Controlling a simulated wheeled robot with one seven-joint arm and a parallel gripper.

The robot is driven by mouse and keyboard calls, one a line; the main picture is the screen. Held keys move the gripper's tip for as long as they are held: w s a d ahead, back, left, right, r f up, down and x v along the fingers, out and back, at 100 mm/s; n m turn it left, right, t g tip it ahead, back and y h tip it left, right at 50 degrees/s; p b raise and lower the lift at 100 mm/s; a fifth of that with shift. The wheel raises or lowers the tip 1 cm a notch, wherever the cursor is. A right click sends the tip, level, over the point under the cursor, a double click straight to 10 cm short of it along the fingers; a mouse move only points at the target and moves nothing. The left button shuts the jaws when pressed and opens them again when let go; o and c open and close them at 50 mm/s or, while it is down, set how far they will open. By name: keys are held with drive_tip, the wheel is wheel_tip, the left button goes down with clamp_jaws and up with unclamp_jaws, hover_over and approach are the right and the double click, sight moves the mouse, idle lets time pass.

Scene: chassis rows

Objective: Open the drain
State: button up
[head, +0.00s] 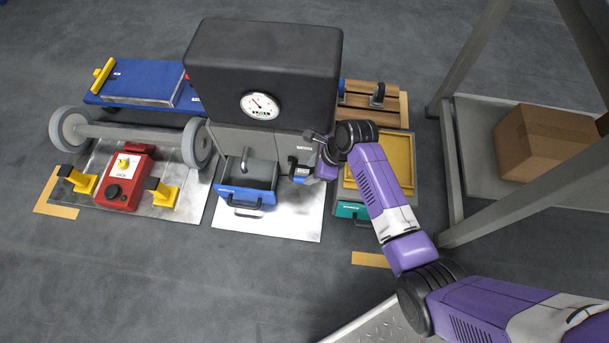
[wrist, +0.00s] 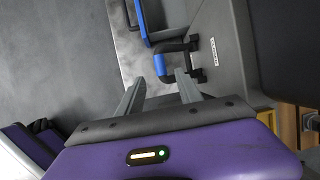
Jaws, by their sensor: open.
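A black boxy machine (head: 262,60) with a round gauge (head: 261,105) stands on a grey base. On the base's front, right of the spout (head: 245,160), is a small handle (head: 297,170) with a blue grip, under a white label too small to read. In the wrist view the blue-gripped handle (wrist: 171,60) sticks out from a black mount beside the label (wrist: 214,51). My gripper (wrist: 158,84) is open and empty, its fingers pointing toward the handle. In the head view my gripper (head: 316,158) is close to the handle's right side; whether it touches cannot be told.
A blue-fronted tray (head: 246,197) sits under the spout. Right of it is a yellow-topped unit with a teal front (head: 352,210). A red box (head: 124,182) with yellow stands is at left. A grey frame (head: 452,150) holding a cardboard box (head: 545,145) stands right.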

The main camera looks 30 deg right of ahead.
sight(302, 179)
drive_tip(key=b+x, duration=0.3)
drive_tip(key=x, duration=0.3)
drive_tip(key=shift+w+a+f+b, duration=0.15)
drive_tip(key=shift+f+b, duration=0.2)
drive_tip(key=shift+f, duration=0.05)
drive_tip(key=shift+c, duration=0.2)
clamp_jaws()
idle(0.9)
